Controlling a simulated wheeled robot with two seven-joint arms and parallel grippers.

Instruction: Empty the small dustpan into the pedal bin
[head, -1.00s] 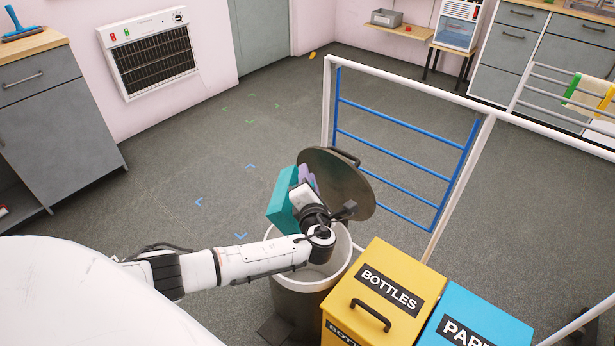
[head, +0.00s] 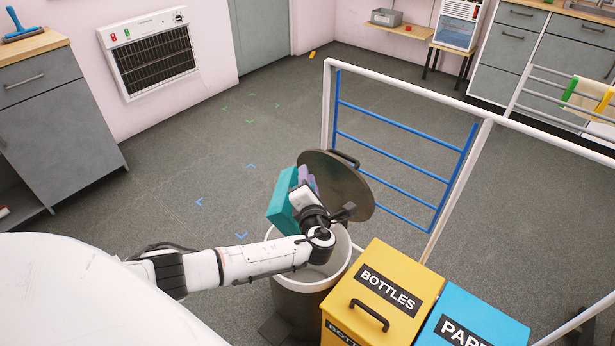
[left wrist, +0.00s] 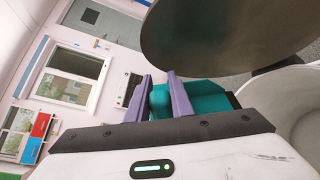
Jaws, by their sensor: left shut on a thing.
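The teal dustpan (head: 282,203) is held on edge, steeply tilted, over the far left of the pedal bin's rim. My left gripper (head: 306,180) is shut on its handle; in the left wrist view the purple fingers (left wrist: 160,97) pinch the teal handle, with the pan (left wrist: 207,103) beyond. The pedal bin (head: 297,303) is grey with a pale inside, which also shows in the left wrist view (left wrist: 290,98). Its round dark lid (head: 345,190) stands open behind the dustpan. My forearm crosses the bin mouth. Neither the pan's contents nor the bin floor shows. My right gripper is not in view.
A yellow BOTTLES box (head: 405,272) and a blue PAPER box (head: 480,322) stand right of the bin. A white-framed rail with blue bars (head: 405,150) stands behind. A grey cabinet (head: 60,130) is at the left. The floor (head: 190,180) left of the bin is clear.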

